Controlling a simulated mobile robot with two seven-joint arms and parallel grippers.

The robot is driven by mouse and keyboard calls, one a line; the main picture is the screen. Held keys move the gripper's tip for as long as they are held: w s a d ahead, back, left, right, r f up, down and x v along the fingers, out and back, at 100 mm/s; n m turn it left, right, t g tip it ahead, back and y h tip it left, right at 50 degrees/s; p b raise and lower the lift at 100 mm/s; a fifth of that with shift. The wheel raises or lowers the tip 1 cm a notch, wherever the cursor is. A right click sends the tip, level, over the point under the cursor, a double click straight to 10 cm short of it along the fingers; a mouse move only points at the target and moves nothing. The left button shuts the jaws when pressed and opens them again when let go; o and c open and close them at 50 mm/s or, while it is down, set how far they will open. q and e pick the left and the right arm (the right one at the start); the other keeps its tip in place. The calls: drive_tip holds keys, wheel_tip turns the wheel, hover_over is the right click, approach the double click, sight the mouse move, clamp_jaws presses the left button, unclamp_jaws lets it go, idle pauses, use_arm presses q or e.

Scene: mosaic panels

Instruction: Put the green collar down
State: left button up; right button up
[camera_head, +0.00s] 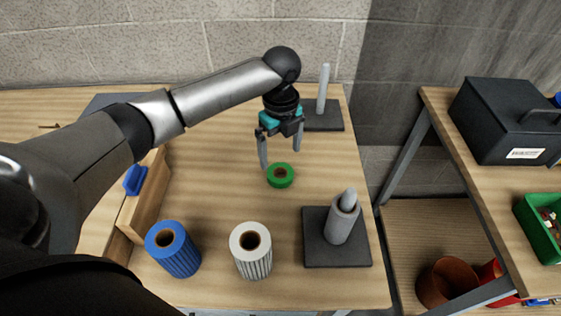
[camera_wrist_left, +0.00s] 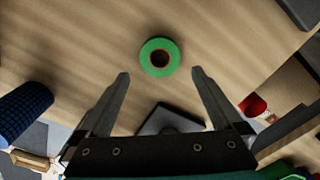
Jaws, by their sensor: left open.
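The green collar (camera_head: 280,169) is a short ring with a brown hole. It lies flat on the wooden table (camera_head: 215,175) near the middle. It also shows in the left wrist view (camera_wrist_left: 147,46), ahead of the fingertips. My left gripper (camera_head: 281,158) is open and empty above the table. Its fingers show in the left wrist view (camera_wrist_left: 160,72), spread wide with the collar beyond them and not held. The head view does not show clearly how high the fingertips are over the collar. My right gripper is not in view.
A blue ribbed cylinder (camera_head: 180,259) and a white ribbed one (camera_head: 256,264) stand at the front. A grey sleeve (camera_head: 338,226) sits on a post with a dark base (camera_head: 311,254). An empty post (camera_head: 323,88) stands behind. A black toolbox (camera_head: 490,130) is on the right bench.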

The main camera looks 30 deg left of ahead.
use_arm(q)
wheel_tip(320, 180, up, 5)
drive_tip(key=shift+r, duration=0.15)
